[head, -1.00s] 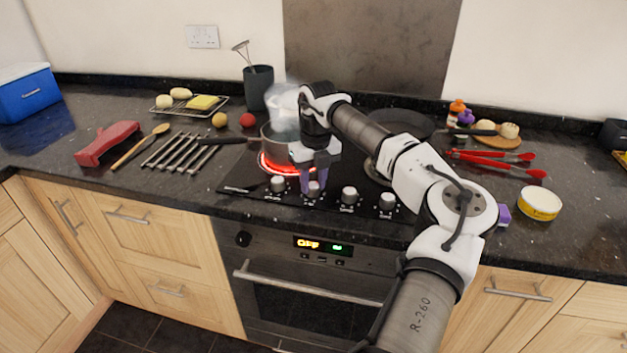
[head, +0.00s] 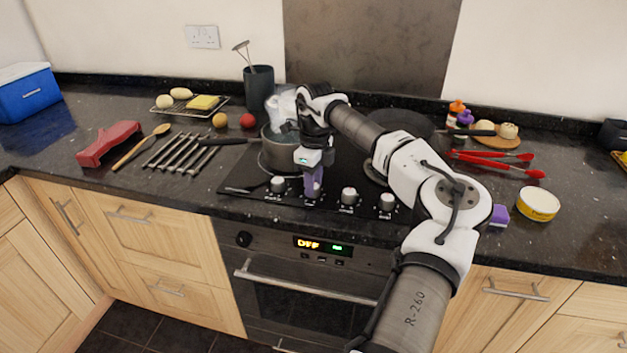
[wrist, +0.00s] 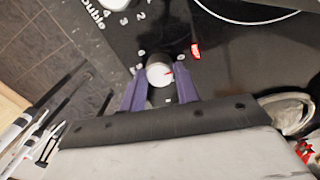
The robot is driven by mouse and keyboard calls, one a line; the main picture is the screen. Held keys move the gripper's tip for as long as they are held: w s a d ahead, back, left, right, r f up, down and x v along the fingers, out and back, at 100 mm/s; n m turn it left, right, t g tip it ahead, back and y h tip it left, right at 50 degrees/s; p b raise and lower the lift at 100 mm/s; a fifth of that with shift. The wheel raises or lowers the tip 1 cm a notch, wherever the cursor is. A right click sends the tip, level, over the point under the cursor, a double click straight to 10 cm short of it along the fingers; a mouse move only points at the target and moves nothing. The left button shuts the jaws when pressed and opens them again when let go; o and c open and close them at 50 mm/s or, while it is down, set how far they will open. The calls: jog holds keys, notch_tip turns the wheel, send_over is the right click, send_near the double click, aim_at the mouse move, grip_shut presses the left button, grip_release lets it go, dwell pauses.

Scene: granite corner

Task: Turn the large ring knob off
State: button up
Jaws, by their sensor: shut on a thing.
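My gripper (head: 313,182) is over the front of the black hob, with its purple fingers pointing down at the knob row. In the wrist view, my gripper (wrist: 161,88) is shut on a white round knob (wrist: 160,74) with a red mark, one finger on each side. This is the second knob from the left, the one for the ring under the pot; the fingers hide it in the head view. The ring under the steel pot (head: 280,152) shows no red glow. Steam hangs above the pot.
Other knobs stand at the left (head: 278,185) and right (head: 349,195) of my gripper. A dark pan (head: 400,122) sits on the right rear of the hob, partly behind my arm. The oven display (head: 322,246) below reads OFF.

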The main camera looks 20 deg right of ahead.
dwell(0.4)
jog(key=o, duration=1)
jog(key=r, duration=0.4)
jog(key=r+b, duration=0.1)
jog(key=r, duration=0.4)
jog(key=r+b, duration=0.1)
jog(key=r, duration=0.4)
jog(key=shift+w+d, duration=0.2)
jog(key=shift+w, duration=0.1)
jog(key=shift+f, duration=0.1)
